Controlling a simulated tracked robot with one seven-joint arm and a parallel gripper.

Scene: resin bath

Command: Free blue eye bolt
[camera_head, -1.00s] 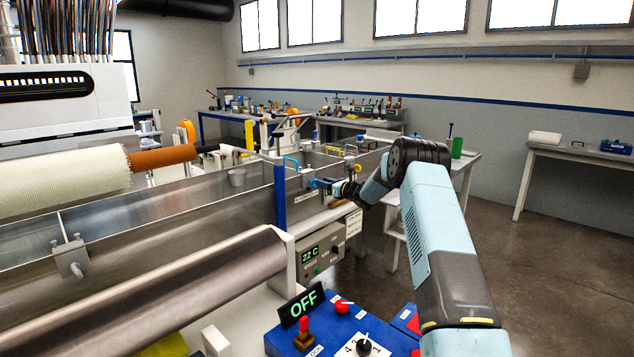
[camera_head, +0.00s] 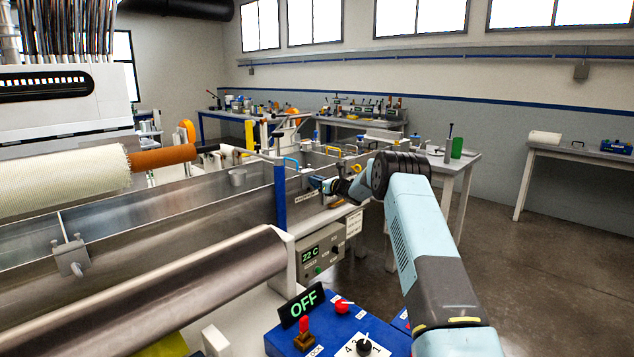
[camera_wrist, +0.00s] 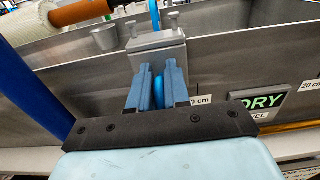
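The blue eye bolt (camera_wrist: 158,86) shows in the wrist view as a bright blue ring seen nearly edge-on, in front of a grey metal clamp block (camera_wrist: 157,55) on the tank wall. My gripper (camera_wrist: 159,76) has its two blue fingers on either side of the ring. The fingers stand apart with the ring between them; a narrow gap seems to show beside it, and firm contact is not visible. The bolt's shank is hidden. In the head view my gripper (camera_head: 318,183) is at the tank's near wall, and the bolt cannot be made out there.
The steel tank wall (camera_wrist: 220,78) runs behind the fingers, with a "DRY" level sign (camera_wrist: 262,102) to the right. A blue post (camera_head: 280,194) stands left of my gripper. The control panel (camera_head: 326,325) with an "OFF" display is in front. A grey cup (camera_wrist: 104,38) is inside the tank.

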